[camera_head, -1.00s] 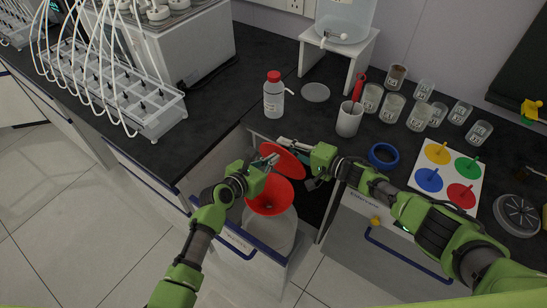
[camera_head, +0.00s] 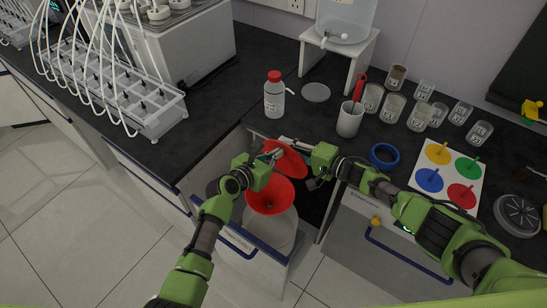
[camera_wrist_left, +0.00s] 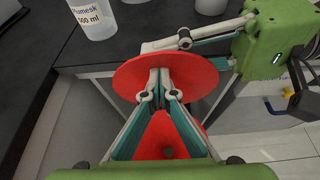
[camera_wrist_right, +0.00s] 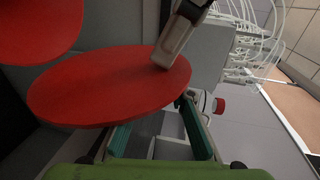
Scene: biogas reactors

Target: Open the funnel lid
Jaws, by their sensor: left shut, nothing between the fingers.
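The red funnel lid (camera_head: 290,163) is a round disc standing tilted above the red funnel (camera_head: 269,199), clear of much of its mouth. The funnel sits on a whitish container (camera_head: 272,235) in the open drawer. My left gripper (camera_head: 278,153) is shut and empty, its tips at the lid's face; in the left wrist view the tips (camera_wrist_left: 159,80) overlap the lid (camera_wrist_left: 190,80). My right gripper (camera_head: 284,142) is at the lid's far edge. In the right wrist view the lid (camera_wrist_right: 110,85) hides its fingertips, so I cannot tell whether they are open.
The drawer's front (camera_head: 235,243) and sides enclose the container closely. The floor at the left is clear.

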